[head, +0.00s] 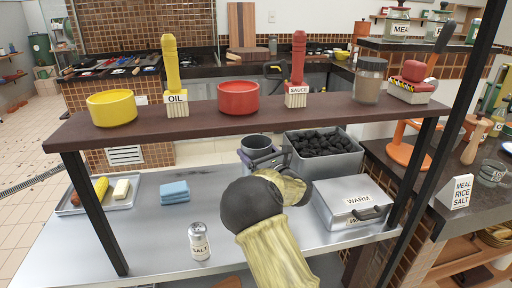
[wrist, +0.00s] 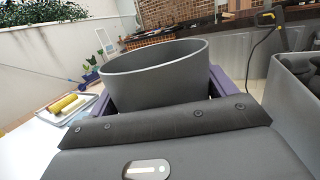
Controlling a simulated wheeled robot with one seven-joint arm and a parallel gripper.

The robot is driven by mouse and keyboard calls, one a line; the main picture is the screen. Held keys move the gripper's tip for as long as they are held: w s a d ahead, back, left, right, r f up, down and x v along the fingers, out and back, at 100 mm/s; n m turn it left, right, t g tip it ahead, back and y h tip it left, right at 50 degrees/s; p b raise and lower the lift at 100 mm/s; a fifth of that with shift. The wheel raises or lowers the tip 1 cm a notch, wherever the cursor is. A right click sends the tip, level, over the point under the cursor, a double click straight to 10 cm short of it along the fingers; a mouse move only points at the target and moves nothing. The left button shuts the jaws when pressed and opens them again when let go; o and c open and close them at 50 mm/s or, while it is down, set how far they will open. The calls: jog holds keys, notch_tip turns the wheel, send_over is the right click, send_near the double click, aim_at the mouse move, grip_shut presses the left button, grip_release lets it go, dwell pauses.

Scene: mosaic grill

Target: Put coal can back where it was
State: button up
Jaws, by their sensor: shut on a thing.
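The coal can (head: 255,142) is a dark grey round can with an open top. It is upright on or just above the metal counter, left of the coal bin; the head view does not show whether its base touches. My gripper (head: 262,161) is shut on the can, partly hidden behind my arm. In the wrist view the can (wrist: 155,75) sits between my purple fingers, one on each side. The grey coal bin (head: 334,167) is full of black coal (head: 325,142), and its edge shows at the right of the wrist view (wrist: 290,105).
A dark shelf (head: 200,119) on black posts spans above the counter (head: 150,232), carrying bowls, bottles and a jar. A salt shaker (head: 200,242), blue cloths (head: 174,192) and a food tray (head: 72,208) stand left.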

notch_tip(320, 180, down, 3)
jog(key=shift+w+r+b, duration=0.15)
jog(key=shift+b, duration=0.2)
jog(key=shift+d+f, duration=0.15)
jog(key=shift+f, duration=0.15)
jog(key=shift+s+a, duration=0.25)
jog(key=shift+d+f+b, duration=0.15)
jog(key=shift+f+b, duration=0.5)
jog(key=shift+b, duration=0.1)
jog(key=o, duration=1.6)
jog(key=v, duration=1.7)
jog(key=shift+d, duration=0.2)
